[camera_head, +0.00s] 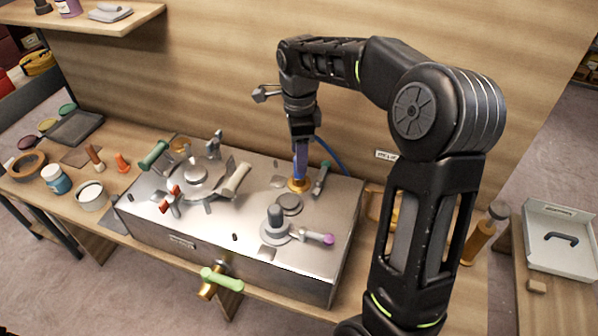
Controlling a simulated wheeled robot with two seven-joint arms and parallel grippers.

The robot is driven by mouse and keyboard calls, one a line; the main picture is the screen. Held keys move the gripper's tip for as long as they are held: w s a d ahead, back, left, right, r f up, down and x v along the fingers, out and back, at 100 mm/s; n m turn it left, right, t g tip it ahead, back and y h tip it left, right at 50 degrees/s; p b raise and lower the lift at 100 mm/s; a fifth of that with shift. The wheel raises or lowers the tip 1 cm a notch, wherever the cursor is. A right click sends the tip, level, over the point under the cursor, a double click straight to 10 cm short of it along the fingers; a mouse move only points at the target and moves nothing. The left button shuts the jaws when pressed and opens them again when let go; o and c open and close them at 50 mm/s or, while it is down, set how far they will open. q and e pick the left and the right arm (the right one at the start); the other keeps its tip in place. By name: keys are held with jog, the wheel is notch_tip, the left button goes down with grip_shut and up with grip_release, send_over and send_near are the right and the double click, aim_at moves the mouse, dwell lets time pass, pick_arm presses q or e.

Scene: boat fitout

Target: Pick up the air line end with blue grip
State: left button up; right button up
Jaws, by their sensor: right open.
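The air line end with blue grip (301,161) stands upright over a round brass fitting (299,186) on the metal box top. Its thin blue hose (332,156) curves off to the right behind it. My right gripper (301,148) points straight down from above, open, with its fingers at the upper part of the blue grip. The fingers partly hide the grip, and I cannot tell whether they touch it. My left gripper is not in view.
A green-handled valve (321,178) stands close right of the brass fitting. The metal box (240,243) also carries a round flange with levers (196,179) and a purple-tipped lever (316,237). Cups and small parts crowd the bench's left. A white tray (560,254) is at right.

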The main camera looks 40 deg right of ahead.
aim_at(297, 183)
jog(key=shift+f, duration=0.1)
notch_tip(297, 183, down, 5)
jog(key=shift+w+d+p, duration=0.1)
jog(key=shift+p, duration=0.6)
jog(key=shift+c, duration=0.3)
grip_shut()
